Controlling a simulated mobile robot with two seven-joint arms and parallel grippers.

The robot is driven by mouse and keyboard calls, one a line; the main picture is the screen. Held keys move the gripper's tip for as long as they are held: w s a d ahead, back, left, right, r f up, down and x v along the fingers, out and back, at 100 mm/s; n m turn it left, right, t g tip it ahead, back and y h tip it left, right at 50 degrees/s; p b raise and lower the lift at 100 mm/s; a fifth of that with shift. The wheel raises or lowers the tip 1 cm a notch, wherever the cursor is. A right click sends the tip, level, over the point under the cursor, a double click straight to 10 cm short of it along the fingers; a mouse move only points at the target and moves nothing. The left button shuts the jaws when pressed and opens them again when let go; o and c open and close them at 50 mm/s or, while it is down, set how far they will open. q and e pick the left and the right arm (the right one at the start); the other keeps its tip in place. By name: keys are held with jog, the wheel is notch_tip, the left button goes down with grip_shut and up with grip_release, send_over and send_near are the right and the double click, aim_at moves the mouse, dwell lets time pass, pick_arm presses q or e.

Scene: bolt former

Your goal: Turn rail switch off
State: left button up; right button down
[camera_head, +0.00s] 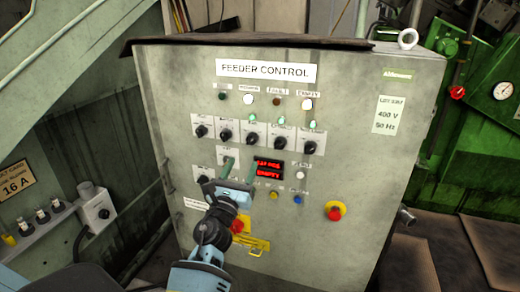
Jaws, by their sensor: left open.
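The feeder control cabinet (370,150) fills the middle of the view. Its upper row holds several black rotary switches, such as the one at the far left (201,132). Below are a black rotary switch (203,180) at the left and a small label plate (228,153) to its right. The small labels are too blurred to read, so I cannot tell which switch is the rail switch. My left gripper (239,175) is open in front of this lower group, its fingers pointing at the panel. It hides part of the panel behind it, and contact cannot be told.
A red display (268,169) is right of the gripper. A red emergency button (335,212) sits lower right, and a yellow hasp (258,246) lies below the gripper. A grey switch box (98,210) is at the left, green machinery (480,150) at the right.

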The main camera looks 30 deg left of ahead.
aim_at(251, 143)
pick_arm(q)
jog(key=shift+x, duration=3.95)
jog(key=shift+a+r, duration=0.1)
jog(key=shift+a, duration=0.1)
jog(key=shift+c, duration=0.2)
jog(key=c, duration=0.9)
